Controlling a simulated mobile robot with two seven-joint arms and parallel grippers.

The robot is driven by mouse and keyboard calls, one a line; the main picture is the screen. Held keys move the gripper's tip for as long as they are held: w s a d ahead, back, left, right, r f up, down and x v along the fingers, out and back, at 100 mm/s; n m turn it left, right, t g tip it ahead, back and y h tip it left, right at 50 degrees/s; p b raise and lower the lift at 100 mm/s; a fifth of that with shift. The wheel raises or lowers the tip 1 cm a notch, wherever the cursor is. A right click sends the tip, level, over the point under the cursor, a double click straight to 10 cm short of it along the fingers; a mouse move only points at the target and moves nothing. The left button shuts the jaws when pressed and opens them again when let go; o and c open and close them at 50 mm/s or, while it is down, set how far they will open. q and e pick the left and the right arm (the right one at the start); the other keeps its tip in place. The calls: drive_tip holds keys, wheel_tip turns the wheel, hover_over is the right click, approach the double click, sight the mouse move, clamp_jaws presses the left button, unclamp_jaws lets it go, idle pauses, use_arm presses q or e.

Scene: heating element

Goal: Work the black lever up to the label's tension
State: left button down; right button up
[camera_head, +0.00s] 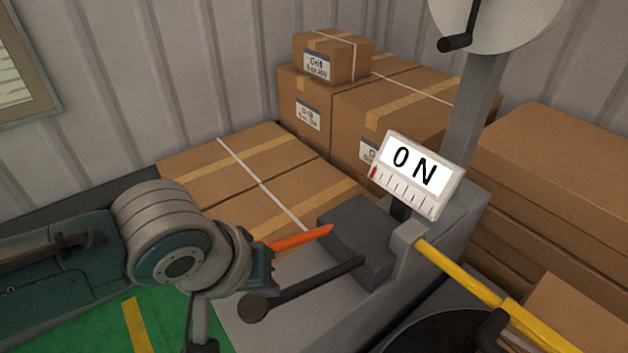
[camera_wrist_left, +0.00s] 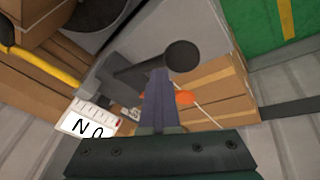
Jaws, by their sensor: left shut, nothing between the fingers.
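The black lever (camera_head: 310,287) runs from the grey tensioner block (camera_head: 355,235) down and left to a round black knob. In the left wrist view the lever (camera_wrist_left: 143,71) shows with its knob just beyond my fingertips. My left gripper (camera_head: 268,272) is shut and empty, close above the knob; whether it touches is unclear. It also shows in the left wrist view (camera_wrist_left: 160,76). An orange lever (camera_head: 303,238) points left from the block, partly behind the gripper. The white gauge (camera_head: 415,175) reads "0 N", with a red mark at the scale's left end. My right gripper is out of view.
Strapped cartons (camera_head: 255,180) lie behind the block, with labelled cartons (camera_head: 385,105) farther back. Their small label text is hard to read. A yellow bar (camera_head: 465,275) runs down right from the block. More cartons (camera_head: 560,170) stand at right. Green floor (camera_head: 90,325) shows lower left.

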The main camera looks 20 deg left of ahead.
use_arm(q)
drive_tip(key=shift+w+d+r+p, duration=0.15)
drive_tip(key=shift+w+r+p, duration=0.05)
drive_tip(key=shift+r+p, duration=0.75)
drive_tip(key=shift+r, duration=0.55)
drive_tip(key=shift+w+d, duration=0.15)
drive_tip(key=shift+r+p, duration=0.1)
drive_tip(key=shift+p, duration=0.2)
drive_tip(key=r+p, duration=0.1)
drive_tip(key=w+d+r+p, duration=0.1)
drive_tip(key=r, duration=0.1)
drive_tip(key=r+p, duration=0.1)
drive_tip(key=shift+w+d+r+p, duration=0.15)
drive_tip(key=shift+w+r+p, duration=0.1)
drive_tip(key=shift+w+p, duration=0.1)
